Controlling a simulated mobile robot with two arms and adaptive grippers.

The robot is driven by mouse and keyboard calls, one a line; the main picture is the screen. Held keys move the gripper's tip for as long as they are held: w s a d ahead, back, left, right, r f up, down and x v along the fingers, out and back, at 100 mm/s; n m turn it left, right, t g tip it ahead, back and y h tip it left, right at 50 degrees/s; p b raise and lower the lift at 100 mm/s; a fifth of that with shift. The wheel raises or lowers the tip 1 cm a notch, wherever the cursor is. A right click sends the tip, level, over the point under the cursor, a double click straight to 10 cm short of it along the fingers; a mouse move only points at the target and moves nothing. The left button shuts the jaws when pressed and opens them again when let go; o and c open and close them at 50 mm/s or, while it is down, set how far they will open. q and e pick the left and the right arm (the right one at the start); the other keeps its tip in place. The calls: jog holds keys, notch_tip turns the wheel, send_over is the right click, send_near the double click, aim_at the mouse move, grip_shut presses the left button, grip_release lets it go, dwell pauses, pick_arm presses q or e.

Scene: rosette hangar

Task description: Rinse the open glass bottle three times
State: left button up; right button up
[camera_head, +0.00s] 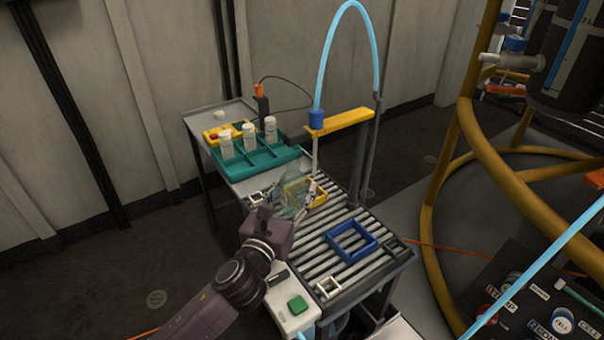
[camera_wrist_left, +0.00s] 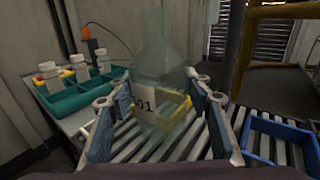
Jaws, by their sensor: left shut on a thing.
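The clear glass bottle (camera_head: 293,187) is upright between the fingers of my left gripper (camera_head: 286,202), over the roller bench. My left gripper is shut on its body. A blue nozzle head (camera_head: 316,119) with a thin tube (camera_head: 315,155) hangs from a yellow arm (camera_head: 343,121), just right of the bottle. A yellow frame (camera_head: 319,196) lies on the rollers beside it. My right gripper is out of view.
A teal tray (camera_head: 260,163) holds three white bottles on the table at left. A blue frame (camera_head: 352,242) and a small white frame (camera_head: 328,287) lie on the near rollers (camera_head: 310,255). A green button (camera_head: 297,305) sits on the near left edge. A yellow tubular structure (camera_head: 436,230) stands right.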

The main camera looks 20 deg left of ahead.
pick_arm(q)
jog(key=s, duration=0.9)
jog(key=shift+s+a, duration=0.15)
jog(key=shift+s, duration=0.05)
jog(key=r+p, duration=0.1)
jog(key=s+r+p, duration=0.1)
jog(key=shift+r+p, duration=0.2)
jog(key=shift+p, duration=0.2)
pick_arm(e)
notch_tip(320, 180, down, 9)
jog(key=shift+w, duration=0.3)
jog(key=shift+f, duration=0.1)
